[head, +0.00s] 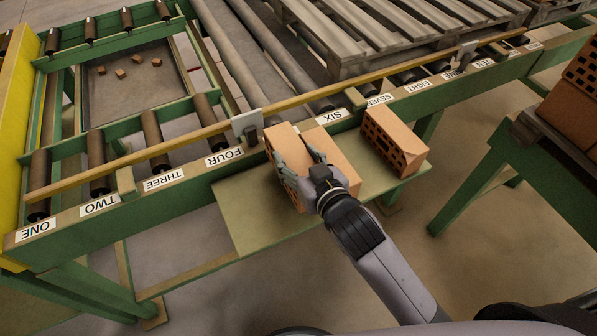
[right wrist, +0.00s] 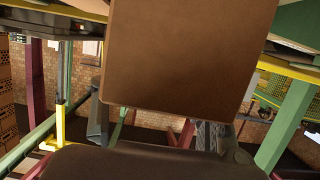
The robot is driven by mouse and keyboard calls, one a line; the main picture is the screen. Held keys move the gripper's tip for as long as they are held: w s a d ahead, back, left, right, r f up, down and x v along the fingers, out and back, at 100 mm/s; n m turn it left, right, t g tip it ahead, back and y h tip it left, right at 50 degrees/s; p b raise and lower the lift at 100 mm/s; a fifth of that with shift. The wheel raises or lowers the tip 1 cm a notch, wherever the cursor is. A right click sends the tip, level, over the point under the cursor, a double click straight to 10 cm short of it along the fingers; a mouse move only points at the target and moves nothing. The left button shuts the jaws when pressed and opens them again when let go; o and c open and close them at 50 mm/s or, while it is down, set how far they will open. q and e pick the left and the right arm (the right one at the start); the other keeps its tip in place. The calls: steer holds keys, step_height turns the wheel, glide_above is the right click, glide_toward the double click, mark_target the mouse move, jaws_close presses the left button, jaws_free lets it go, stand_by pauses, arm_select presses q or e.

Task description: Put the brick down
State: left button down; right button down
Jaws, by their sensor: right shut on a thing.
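My right gripper (head: 297,160) is shut on an orange-brown brick (head: 283,135) with holes in its side, over the green shelf (head: 240,215) in front of the rail. One finger lies on its left side, the other between it and a second brick (head: 340,155) close on its right. I cannot tell whether the held brick touches the shelf. In the right wrist view, a plain brown brick face (right wrist: 190,50) fills the upper middle. My left gripper is not in view.
A third brick (head: 395,140) with holes stands on the shelf's right end. Behind runs a wooden rail (head: 190,137) with labels ONE to TEN. More bricks (head: 578,100) sit on a green table (head: 530,135) at the right. The shelf's left part is clear.

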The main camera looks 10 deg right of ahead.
steer(key=shift+f, duration=2.3)
steer(key=shift+f, duration=0.15)
steer(key=c, duration=1)
jaws_free()
steer(key=shift+f, duration=0.2)
steer(key=shift+c, duration=0.2)
steer(key=shift+o, duration=0.6)
steer(key=shift+r, duration=0.15)
